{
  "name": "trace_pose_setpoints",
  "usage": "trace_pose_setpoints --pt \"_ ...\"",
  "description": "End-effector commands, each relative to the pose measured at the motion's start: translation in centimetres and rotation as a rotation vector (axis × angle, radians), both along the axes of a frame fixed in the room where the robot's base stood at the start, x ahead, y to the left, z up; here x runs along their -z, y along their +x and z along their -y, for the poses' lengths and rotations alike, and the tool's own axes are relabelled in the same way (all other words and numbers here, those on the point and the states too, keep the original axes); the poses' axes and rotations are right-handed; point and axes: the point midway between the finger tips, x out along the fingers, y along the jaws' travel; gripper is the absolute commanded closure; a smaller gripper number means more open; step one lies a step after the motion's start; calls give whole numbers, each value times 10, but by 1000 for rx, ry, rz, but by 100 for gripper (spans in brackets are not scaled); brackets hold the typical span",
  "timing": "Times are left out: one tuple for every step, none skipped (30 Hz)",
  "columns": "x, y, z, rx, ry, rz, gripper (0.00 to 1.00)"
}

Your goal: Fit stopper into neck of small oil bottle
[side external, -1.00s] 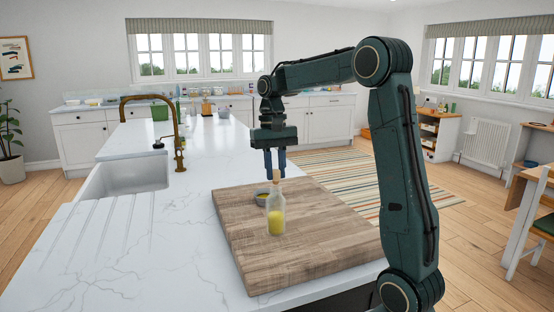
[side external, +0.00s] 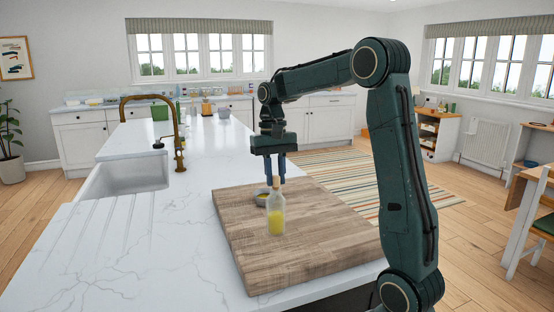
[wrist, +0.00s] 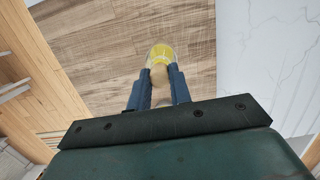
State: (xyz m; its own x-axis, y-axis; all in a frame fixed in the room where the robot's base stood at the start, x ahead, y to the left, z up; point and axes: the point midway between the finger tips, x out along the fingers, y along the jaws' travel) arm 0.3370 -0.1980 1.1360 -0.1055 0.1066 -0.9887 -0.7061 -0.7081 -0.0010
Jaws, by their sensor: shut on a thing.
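The small oil bottle (side external: 276,218) is clear glass with yellow oil and stands upright on a wooden board. The pale cork stopper (side external: 276,182) is in line above the bottle's neck, at its mouth. I cannot tell how deep it sits, or whether a gap remains. My gripper (side external: 275,179) points down over the bottle, its blue fingers shut on the stopper. In the wrist view, the stopper (wrist: 158,74) lies between the fingertips, with the yellow bottle (wrist: 161,53) just beyond, partly hidden by it.
A small grey dish (side external: 259,200) stands on the board (side external: 320,230) just behind and left of the bottle. The white marble counter (side external: 130,255) is clear to the left, with a sink (side external: 128,180) and a brass tap (side external: 178,135) farther back.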

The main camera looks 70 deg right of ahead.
Motion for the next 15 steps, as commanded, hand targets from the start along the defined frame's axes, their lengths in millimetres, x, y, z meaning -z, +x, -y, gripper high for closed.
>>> trace_pose_setpoints --pt "1 0 0 -1 1 -1 100" --pt "2 0 0 -1 1 -1 100" --pt "2 0 0 -1 1 -1 100" --pt "3 0 0 -1 0 -1 100" --pt "3 0 0 -1 0 -1 100" --pt "4 0 0 -1 0 -1 100" --pt "5 0 0 -1 1 -2 100" --pt "5 0 0 -1 1 -2 100" --pt "5 0 0 -1 1 -2 76" --pt "5 0 0 -1 0 -1 70" --pt "5 0 0 -1 0 -1 64" --pt "5 0 0 -1 0 -1 56" --pt "5 0 0 -1 0 -1 54" --pt "5 0 0 -1 0 -1 54" --pt "5 0 0 -1 0 -1 54"
